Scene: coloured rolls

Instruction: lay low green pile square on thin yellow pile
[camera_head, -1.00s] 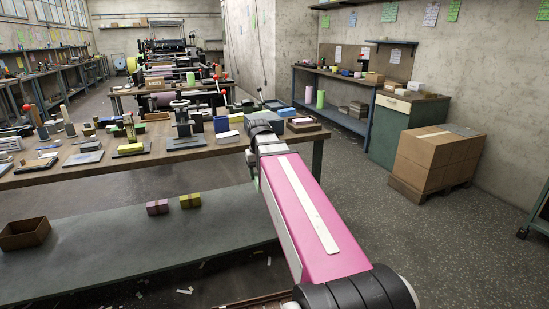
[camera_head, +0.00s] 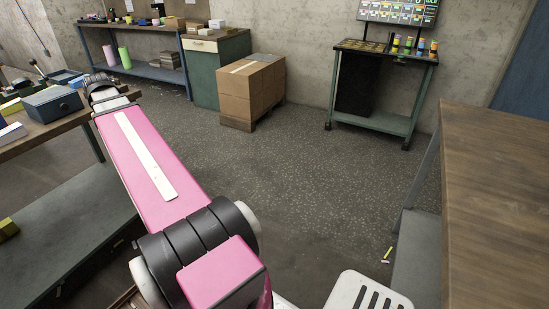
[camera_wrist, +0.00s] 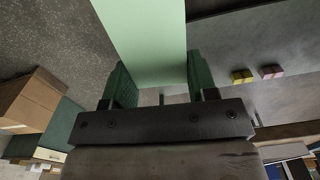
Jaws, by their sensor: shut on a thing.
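My gripper (camera_wrist: 157,64) shows in the wrist view with its dark green fingers on both sides of a pale green pile (camera_wrist: 147,35). It is shut on this pile, whose far end runs out of the top of the picture. In the head view the gripper and the green pile are out of sight. A small yellow bundle (camera_wrist: 242,76) lies on the lower shelf, apart from the gripper; its edge also shows in the head view (camera_head: 8,228). I cannot tell whether it is the thin yellow pile. No other yellow pile is clear now.
A wooden table (camera_head: 500,190) stands at the right, and a workbench (camera_head: 60,123) at the left. A cart (camera_head: 385,118) stands by the back wall, and a cardboard box (camera_head: 250,90) rests on a pallet. The floor between is mostly clear. A pink bundle (camera_wrist: 272,71) lies beside the yellow one.

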